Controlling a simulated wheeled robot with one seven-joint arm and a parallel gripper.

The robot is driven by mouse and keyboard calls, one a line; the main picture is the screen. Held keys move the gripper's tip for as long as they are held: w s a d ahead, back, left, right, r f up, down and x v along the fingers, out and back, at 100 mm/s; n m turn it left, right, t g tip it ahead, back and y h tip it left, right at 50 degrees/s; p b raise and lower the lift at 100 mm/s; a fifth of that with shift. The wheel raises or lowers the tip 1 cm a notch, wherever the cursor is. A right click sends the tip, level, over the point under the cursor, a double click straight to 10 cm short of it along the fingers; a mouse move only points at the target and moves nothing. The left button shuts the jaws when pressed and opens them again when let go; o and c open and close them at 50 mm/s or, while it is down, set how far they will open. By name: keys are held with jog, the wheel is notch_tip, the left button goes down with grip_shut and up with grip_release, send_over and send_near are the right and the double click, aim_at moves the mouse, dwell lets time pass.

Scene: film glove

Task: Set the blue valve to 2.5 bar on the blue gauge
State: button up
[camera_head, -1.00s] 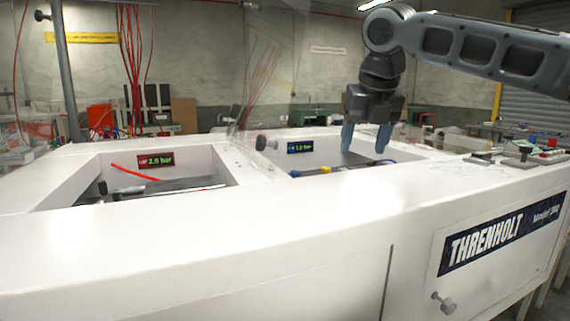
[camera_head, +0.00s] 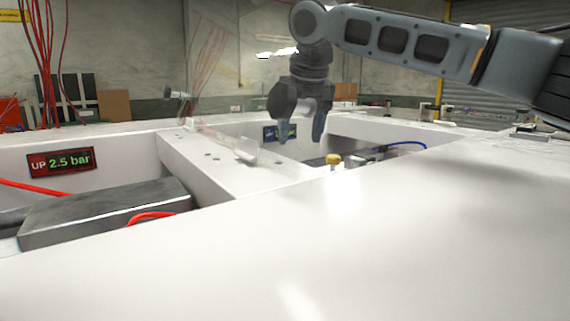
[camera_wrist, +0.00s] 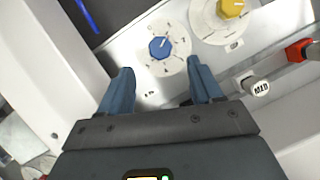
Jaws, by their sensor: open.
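The blue valve (camera_wrist: 160,47) is a small blue knob on a round white dial in the wrist view. My gripper (camera_wrist: 160,70) is open, with its two blue-grey fingers to either side of and just short of the knob; I see no contact. In the head view my gripper (camera_head: 300,138) hangs over the far recess of the white bench. The blue gauge (camera_head: 268,134) is on that recess's back wall, partly covered by my fingers, and its reading cannot be read. The blue valve is not visible in the head view.
A yellow knob (camera_wrist: 231,8) on its own dial is close by the blue one. A red knob (camera_wrist: 299,51) and a white MID cap (camera_wrist: 257,87) are to the right. The near recess has a red gauge (camera_head: 62,162) reading 2.5 bar. The white bench top (camera_head: 400,230) is clear.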

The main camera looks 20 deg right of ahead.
jog(key=x, duration=0.7)
jog(key=shift+f, duration=0.3)
jog(key=shift+r, duration=0.1)
jog(key=c, duration=1.1)
